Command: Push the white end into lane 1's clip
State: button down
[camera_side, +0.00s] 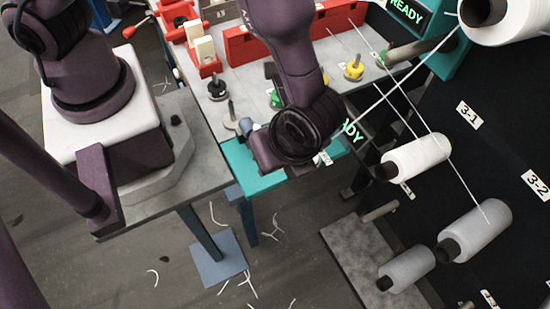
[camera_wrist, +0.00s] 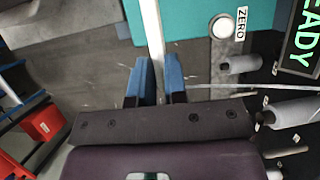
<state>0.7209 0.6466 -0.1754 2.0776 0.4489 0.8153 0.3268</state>
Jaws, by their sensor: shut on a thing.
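My gripper (camera_side: 250,127) is at the front of the grey worktop, above the teal panel in the side view. In the wrist view its two blue fingers (camera_wrist: 157,82) are close together. A thin white thread (camera_wrist: 250,86) runs from the right finger towards the right edge. In the side view a white thread (camera_side: 405,85) comes down from the upper right towards my wrist. The gripped white end is hidden between the fingers. A pale strip (camera_wrist: 152,30) shows between and beyond the fingers; I cannot tell what it is. Lane 1's clip cannot be made out.
Posts with black (camera_side: 217,90) and yellow (camera_side: 353,70) bases stand on the worktop. Red blocks (camera_side: 240,45) are behind. White spools (camera_side: 417,157) sit on the dark board at right. A round white button marked ZERO (camera_wrist: 222,26) is on the teal panel. Thread scraps litter the floor.

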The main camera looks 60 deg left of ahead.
jog(key=w+a+r+g, duration=0.15)
jog(key=w+a, duration=0.35)
jog(key=a, duration=0.5)
jog(key=w+a+r+g, duration=0.1)
jog(key=w+a+g, duration=0.2)
jog(key=w+a, duration=0.45)
jog(key=shift+m+g, duration=0.35)
jog(key=shift+m, duration=0.15)
jog(key=x, duration=0.3)
jog(key=w+x, duration=0.1)
jog(key=x, duration=0.2)
jog(key=shift+w+a+f, duration=0.1)
jog(key=shift+a+f, duration=0.05)
jog(key=shift+f, duration=0.05)
jog(key=shift+a, duration=1.65)
jog(key=shift+a, duration=0.4)
jog(key=shift+a, duration=0.65)
jog(key=shift+a, duration=0.4)
jog(key=shift+a, duration=0.75)
